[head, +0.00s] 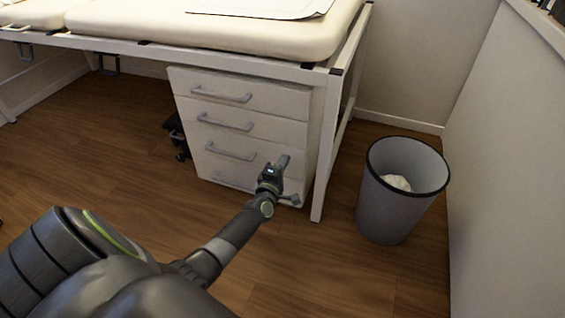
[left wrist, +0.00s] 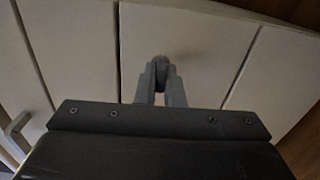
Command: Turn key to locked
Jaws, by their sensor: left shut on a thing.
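The key (left wrist: 160,62) shows in the left wrist view as a small grey rounded piece against a pale drawer front. My left gripper (left wrist: 160,82) is shut on it, with its two grey fingers close together on either side. In the head view my left gripper (head: 282,170) is at the right part of the lower drawers of the white drawer cabinet (head: 237,123). The key is hidden there by the gripper, and I cannot tell which way it is turned. My right gripper is not in view.
The cabinet's several drawers with grey bar handles look closed. It stands under a padded bench (head: 228,28) on a white metal frame, whose leg is just right of the cabinet. A grey waste bin (head: 388,215) stands further right by the wall. The wooden floor in front is clear.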

